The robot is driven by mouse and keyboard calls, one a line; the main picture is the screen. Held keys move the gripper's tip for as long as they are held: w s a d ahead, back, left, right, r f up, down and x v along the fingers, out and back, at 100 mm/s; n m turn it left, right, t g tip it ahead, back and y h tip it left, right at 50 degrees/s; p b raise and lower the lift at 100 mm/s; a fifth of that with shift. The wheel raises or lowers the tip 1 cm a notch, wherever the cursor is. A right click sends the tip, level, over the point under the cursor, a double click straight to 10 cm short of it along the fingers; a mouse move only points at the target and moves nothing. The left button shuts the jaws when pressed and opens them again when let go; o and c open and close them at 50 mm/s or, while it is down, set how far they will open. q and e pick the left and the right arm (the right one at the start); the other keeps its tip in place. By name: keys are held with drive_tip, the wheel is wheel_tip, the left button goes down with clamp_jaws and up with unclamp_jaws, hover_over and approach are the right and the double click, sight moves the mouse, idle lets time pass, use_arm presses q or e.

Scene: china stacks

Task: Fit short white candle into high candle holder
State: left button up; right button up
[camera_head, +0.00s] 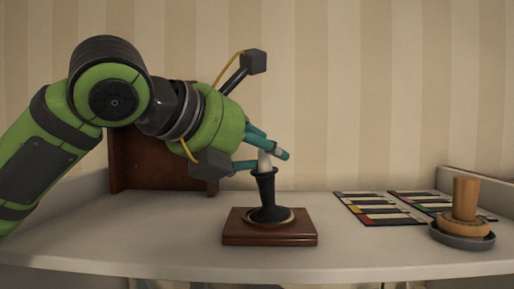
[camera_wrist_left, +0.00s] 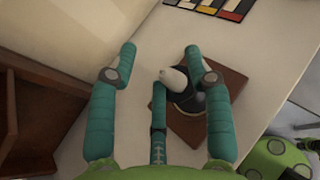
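The short white candle (camera_head: 264,161) stands upright in the top of the black candle holder (camera_head: 268,196), its lower part hidden in the cup. The holder stands on a square brown wooden base (camera_head: 270,240). My left gripper (camera_head: 272,158) is around the candle from the left, fingers spread. In the left wrist view the candle (camera_wrist_left: 173,79) lies between the open fingers (camera_wrist_left: 165,75), with gaps to the outer two; I cannot tell whether the middle finger touches it. The dark holder (camera_wrist_left: 188,100) shows partly behind the right finger.
A brown wooden box or shelf (camera_head: 150,160) stands at the back left behind my arm. Flat colour charts (camera_head: 378,208) lie right of the holder. A wooden stack (camera_head: 465,200) on a grey dish (camera_head: 450,240) stands at the far right. The white table (camera_head: 365,250) is clear in front.

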use_arm(q)
drive_tip(key=shift+w+d+f, duration=0.1)
drive_tip(key=shift+f, duration=0.1)
drive_tip(key=v, duration=1.2)
drive_tip(key=o, duration=1)
drive_tip(key=shift+c, duration=0.2)
drive_tip(key=shift+r, duration=0.15)
